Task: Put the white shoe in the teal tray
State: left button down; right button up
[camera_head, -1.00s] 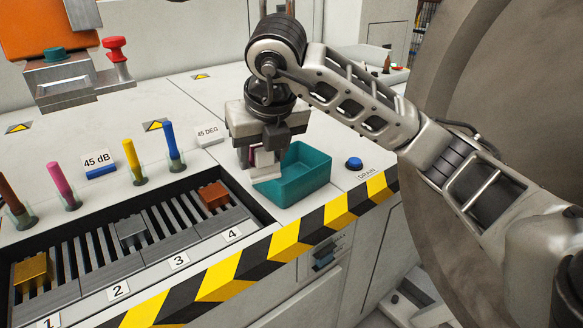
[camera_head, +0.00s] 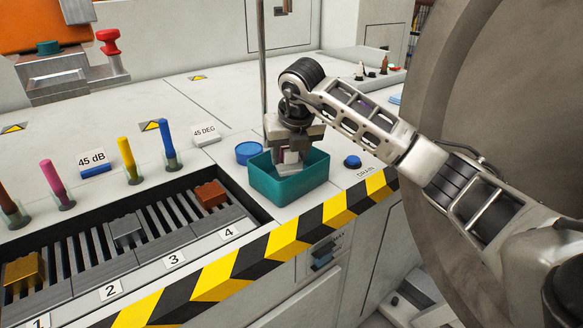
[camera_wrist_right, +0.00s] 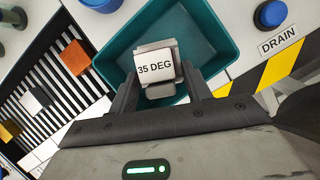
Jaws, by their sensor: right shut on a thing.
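The teal tray (camera_head: 262,183) stands on the bench top near the striped front edge, and its walls also show in the wrist view (camera_wrist_right: 215,30). My right gripper (camera_head: 291,164) is shut on the white shoe (camera_wrist_right: 155,66), a small pale block with a "35 DEG" label. The shoe is within the tray's outline, with its lower part at or below the rim in the head view. I cannot tell whether it touches the tray's floor. The fingers partly hide it. My left gripper is not in view.
A blue round piece (camera_head: 249,152) stands just behind the tray. A "45 DEG" block (camera_head: 207,135) lies farther left. The slotted rack (camera_head: 130,235) with metal blocks is left of the tray. A blue drain button (camera_head: 352,162) is to its right. A big grey wheel stands at right.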

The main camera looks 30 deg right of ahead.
aim_at(291, 167)
jog(key=shift+w+d+f, duration=0.1)
jog(key=shift+d+f, duration=0.05)
jog(key=shift+f, duration=0.05)
jog(key=f, duration=0.3)
jog(key=shift+w+d+f, duration=0.15)
jog(key=shift+d+f, duration=0.05)
jog(key=shift+f, duration=0.2)
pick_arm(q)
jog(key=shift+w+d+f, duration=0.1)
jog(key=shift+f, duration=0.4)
pick_arm(e)
jog(key=o, duration=1)
jog(key=shift+f, duration=0.1)
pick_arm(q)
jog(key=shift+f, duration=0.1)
